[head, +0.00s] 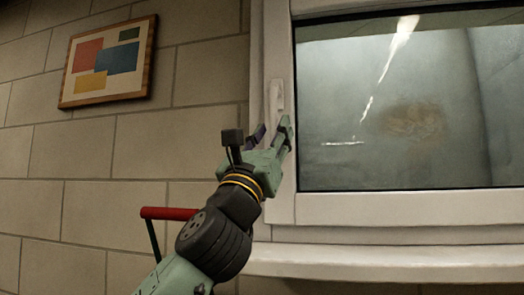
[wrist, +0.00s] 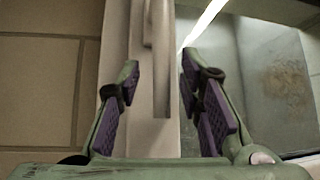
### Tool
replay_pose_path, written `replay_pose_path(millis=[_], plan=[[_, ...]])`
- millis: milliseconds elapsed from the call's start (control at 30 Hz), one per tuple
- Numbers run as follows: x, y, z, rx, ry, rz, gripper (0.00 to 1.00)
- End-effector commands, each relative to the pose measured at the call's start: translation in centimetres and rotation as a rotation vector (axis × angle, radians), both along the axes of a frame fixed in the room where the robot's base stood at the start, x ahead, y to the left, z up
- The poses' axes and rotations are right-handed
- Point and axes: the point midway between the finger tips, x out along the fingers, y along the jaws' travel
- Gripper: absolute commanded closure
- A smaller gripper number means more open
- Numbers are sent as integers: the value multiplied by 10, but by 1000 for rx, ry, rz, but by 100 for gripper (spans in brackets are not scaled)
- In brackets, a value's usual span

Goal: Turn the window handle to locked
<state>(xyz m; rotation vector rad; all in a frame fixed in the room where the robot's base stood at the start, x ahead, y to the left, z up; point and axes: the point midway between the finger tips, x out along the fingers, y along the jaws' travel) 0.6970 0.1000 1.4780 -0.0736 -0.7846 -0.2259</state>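The window handle (head: 275,97) is pale and mounted on the left upright of the white window frame (head: 283,205). My gripper (head: 269,132) is in front of the frame, just below the handle in the head view. In the wrist view my gripper (wrist: 159,72) is open, its purple-padded fingers to the left and right of the lever, apart from it. How far the fingertips are from the lever in depth is hard to tell. Part of the handle may be hidden behind the gripper in the head view.
The glass pane (head: 400,110) fills the right side. A white sill (head: 390,262) juts out below the frame. A framed picture (head: 108,62) with coloured blocks hangs on the block wall (head: 90,150) to the left. The wall between picture and window is bare.

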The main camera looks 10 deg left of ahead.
Motion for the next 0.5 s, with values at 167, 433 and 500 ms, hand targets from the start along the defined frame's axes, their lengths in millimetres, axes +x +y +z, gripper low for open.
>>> replay_pose_path(millis=[167,433,500], plan=[[-25,9,-26,-1,0,5,66],[-61,17,-63,-1,0,4,66],[-67,18,-69,-1,0,3,66]])
